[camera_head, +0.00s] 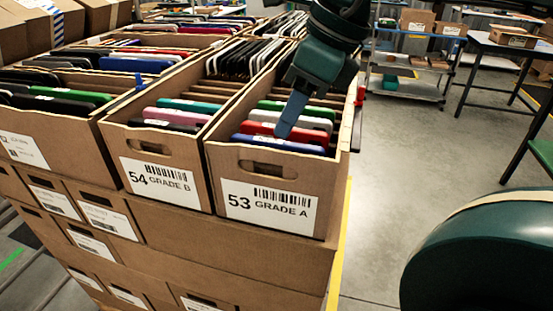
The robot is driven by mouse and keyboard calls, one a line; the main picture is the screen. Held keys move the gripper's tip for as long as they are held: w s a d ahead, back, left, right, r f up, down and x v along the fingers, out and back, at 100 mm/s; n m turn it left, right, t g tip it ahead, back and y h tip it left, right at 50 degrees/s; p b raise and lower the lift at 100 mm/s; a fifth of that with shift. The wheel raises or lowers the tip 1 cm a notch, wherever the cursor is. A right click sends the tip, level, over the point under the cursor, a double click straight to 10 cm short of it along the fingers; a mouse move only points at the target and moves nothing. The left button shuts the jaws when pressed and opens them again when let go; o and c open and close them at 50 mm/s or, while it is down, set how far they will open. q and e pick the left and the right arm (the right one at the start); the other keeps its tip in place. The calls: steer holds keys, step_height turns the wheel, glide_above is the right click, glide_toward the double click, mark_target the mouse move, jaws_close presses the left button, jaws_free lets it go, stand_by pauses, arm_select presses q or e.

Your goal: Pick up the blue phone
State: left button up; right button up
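A blue phone (278,144) lies tilted at the front of the open carton marked 53 GRADE A (222,168), behind its front wall. Only its upper edge shows; the wall hides the rest. Red, white and green phones stand close behind it. My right gripper (284,128) reaches down from the top into this carton. Its blue fingertip is over the red phone, just behind the blue phone's edge, and I cannot tell whether it touches either. The fingers overlap in this view, so their opening is unclear. My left gripper is not in view.
Carton 54 GRADE B (163,200) stands directly left, with more phone-filled cartons beside and behind. They rest on stacked closed cartons (230,248). Clear floor (420,150) lies to the right. A shelf cart (405,90) and tables (510,50) stand farther back.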

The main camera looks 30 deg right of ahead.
mark_target(277, 141)
steer(key=x, duration=0.5)
steer(key=shift+w+d, duration=0.1)
steer(key=shift+d, duration=0.05)
steer(key=shift+c, duration=0.2)
jaws_close()
